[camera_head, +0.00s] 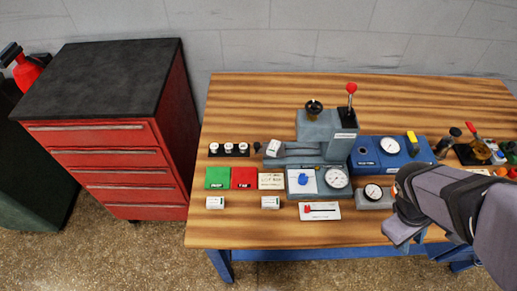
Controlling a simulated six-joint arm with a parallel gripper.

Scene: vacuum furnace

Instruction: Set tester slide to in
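A grey tester unit with a white face, a blue knob and a round dial (337,177) stands mid-table. In front of it lies a white plate with a slot and a red slider (307,208) at the slot's left end. Behind it, a larger grey machine has a horizontal slide-like part (287,149) on its left and a red-knobbed lever (351,89). Which part is the tester slide, I cannot read from the labels. My gripper (424,240) is at the table's front edge, right of these things. Its fingers look apart and nothing shows between them.
A small grey gauge box (372,194) stands just left of my gripper. A blue unit with a dial (389,146) stands behind. Green (218,177) and red (244,177) trays lie left. A red drawer cabinet (110,155) stands left.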

